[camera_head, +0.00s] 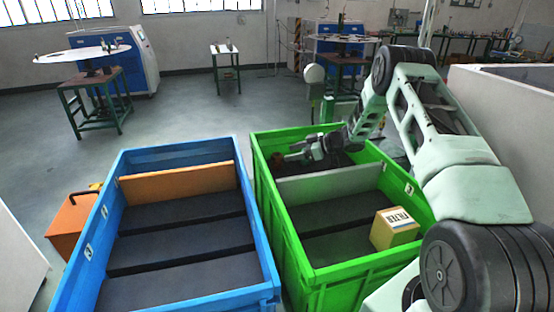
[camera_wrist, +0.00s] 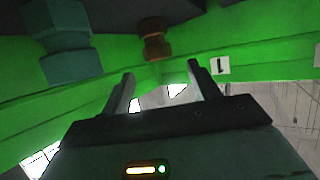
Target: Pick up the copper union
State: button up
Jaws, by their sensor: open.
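The copper union (camera_wrist: 154,38) is a small reddish-brown stepped fitting. It shows in the wrist view just beyond my fingertips, roughly in line with the gap between them. In the head view a small brown piece (camera_head: 277,158), which looks like the same union, shows in the far compartment of the green crate (camera_head: 268,205), left of my gripper (camera_head: 294,152). In the wrist view my gripper (camera_wrist: 161,70) is open, with nothing between its two fingers. The union is apart from the fingers.
A larger teal-grey fitting (camera_wrist: 68,45) stands left of the union in the wrist view. Green crate walls surround my gripper. A grey divider (camera_head: 330,184) separates the near compartment, which holds a yellow box (camera_head: 394,230). A blue crate (camera_head: 262,250) stands to the left.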

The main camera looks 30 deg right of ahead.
aim_at(279, 155)
jog(key=p+x, duration=0.2)
jog(key=x, duration=0.6)
jog(key=shift+w+d+p, duration=0.1)
jog(key=shift+w+p, duration=0.05)
jog(key=shift+p, duration=0.15)
jog(key=c, duration=1.1)
